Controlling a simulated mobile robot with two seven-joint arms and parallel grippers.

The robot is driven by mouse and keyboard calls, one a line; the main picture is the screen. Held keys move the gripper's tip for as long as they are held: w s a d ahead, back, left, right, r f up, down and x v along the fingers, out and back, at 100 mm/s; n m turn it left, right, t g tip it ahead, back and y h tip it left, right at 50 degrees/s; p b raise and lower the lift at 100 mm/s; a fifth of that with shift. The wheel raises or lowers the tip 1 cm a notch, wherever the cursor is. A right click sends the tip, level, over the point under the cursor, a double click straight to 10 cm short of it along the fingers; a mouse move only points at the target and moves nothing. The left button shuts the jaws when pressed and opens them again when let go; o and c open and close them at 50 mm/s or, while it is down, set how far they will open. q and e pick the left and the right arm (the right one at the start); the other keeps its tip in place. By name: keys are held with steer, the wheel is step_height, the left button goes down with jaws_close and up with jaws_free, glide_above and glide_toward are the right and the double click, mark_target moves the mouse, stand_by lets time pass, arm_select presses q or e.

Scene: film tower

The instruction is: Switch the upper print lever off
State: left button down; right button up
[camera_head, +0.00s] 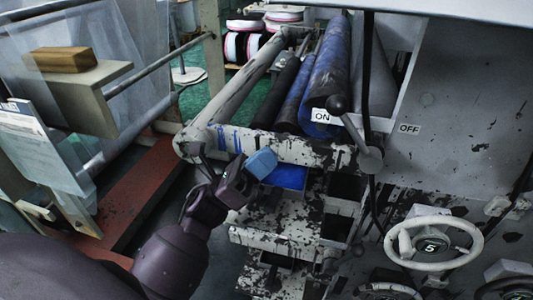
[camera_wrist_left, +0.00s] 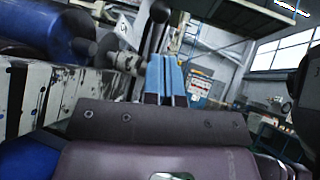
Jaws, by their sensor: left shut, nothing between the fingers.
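The print lever (camera_head: 352,128) has a dark ball knob and a pale hub on the machine's side. It leans up and left, with its knob beside the ON label (camera_head: 321,115). The OFF label (camera_head: 409,128) is to the right of the hub. My left gripper (camera_head: 262,163) has blue fingers, shut and empty, left of the lever and below the ON label, apart from the knob. In the left wrist view the shut fingers (camera_wrist_left: 166,78) point ahead, and a dark ball-knobbed lever (camera_wrist_left: 159,14) rises just beyond them. My right gripper is not in view.
Blue and black rollers (camera_head: 325,75) lie behind the lever. A chipped white frame bar (camera_head: 290,150) runs behind my fingers. A white handwheel (camera_head: 433,243) marked 5 is at the lower right. A shelf with a wooden block (camera_head: 65,59) stands at the upper left.

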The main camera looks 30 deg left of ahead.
mark_target(355, 135)
arm_select(q)
steer(key=p+x, duration=0.2)
steer(key=x, duration=0.9)
steer(key=shift+p, duration=0.4)
steer(key=shift+r, duration=0.1)
